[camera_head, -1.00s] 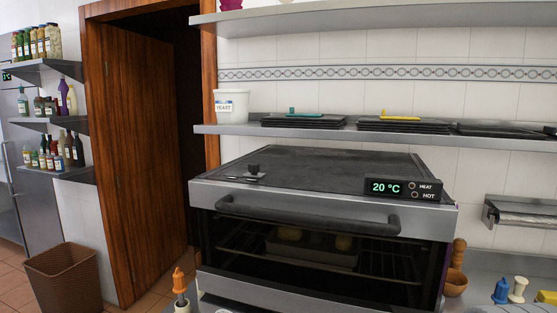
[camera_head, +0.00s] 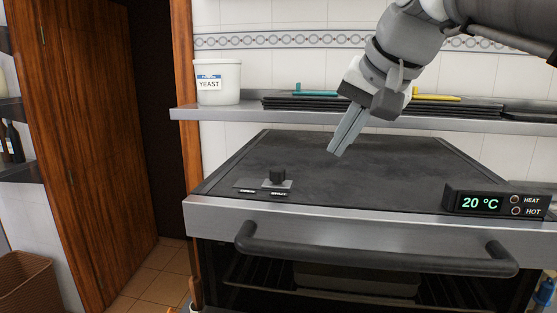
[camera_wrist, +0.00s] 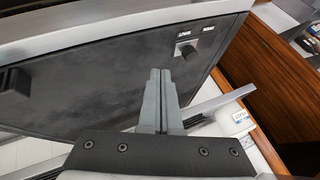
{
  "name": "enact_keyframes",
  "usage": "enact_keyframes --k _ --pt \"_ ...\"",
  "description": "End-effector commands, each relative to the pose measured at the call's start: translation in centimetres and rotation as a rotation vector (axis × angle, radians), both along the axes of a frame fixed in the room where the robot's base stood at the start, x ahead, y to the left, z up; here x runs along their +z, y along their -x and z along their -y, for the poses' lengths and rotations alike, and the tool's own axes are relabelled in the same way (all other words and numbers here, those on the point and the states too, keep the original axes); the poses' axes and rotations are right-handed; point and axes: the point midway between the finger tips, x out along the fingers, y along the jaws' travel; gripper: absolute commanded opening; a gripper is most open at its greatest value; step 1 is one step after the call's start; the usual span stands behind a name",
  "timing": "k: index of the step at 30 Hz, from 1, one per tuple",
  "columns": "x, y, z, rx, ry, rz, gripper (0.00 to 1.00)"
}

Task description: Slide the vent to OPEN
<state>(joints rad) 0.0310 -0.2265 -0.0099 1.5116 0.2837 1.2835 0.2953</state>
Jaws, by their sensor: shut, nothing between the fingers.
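The vent slider is a small black knob (camera_head: 277,176) on a grey plate (camera_head: 262,186) at the front left of the oven's dark top. Two small labels sit below it; the knob is above the right-hand one, which seems to read SHUT. In the wrist view the knob (camera_wrist: 186,50) is at the upper right, beyond the fingertips. My gripper (camera_head: 336,150) is shut and empty, tilted down above the oven top, to the right of the knob and apart from it. Its closed fingers also show in the wrist view (camera_wrist: 160,75).
The oven's front handle (camera_head: 375,256) and a display reading 20 °C (camera_head: 480,203) are at the front. A steel shelf (camera_head: 320,115) behind holds a yeast tub (camera_head: 217,82) and dark trays. The oven top between gripper and knob is clear.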

Motion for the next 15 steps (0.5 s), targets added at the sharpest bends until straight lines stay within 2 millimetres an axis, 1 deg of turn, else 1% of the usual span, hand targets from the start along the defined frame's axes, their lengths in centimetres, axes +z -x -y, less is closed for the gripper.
enact_keyframes --k 2,5,8,15 --pt "0.5 -0.4 -0.1 -0.002 -0.01 0.0 0.0" --pt "0.2 -0.8 -0.3 -0.003 -0.015 0.0 0.0" --pt "-0.8 -1.5 -0.7 -0.002 -0.014 -0.002 0.0" --pt "-4.9 -4.2 -2.0 -0.001 -0.013 -0.004 0.0"
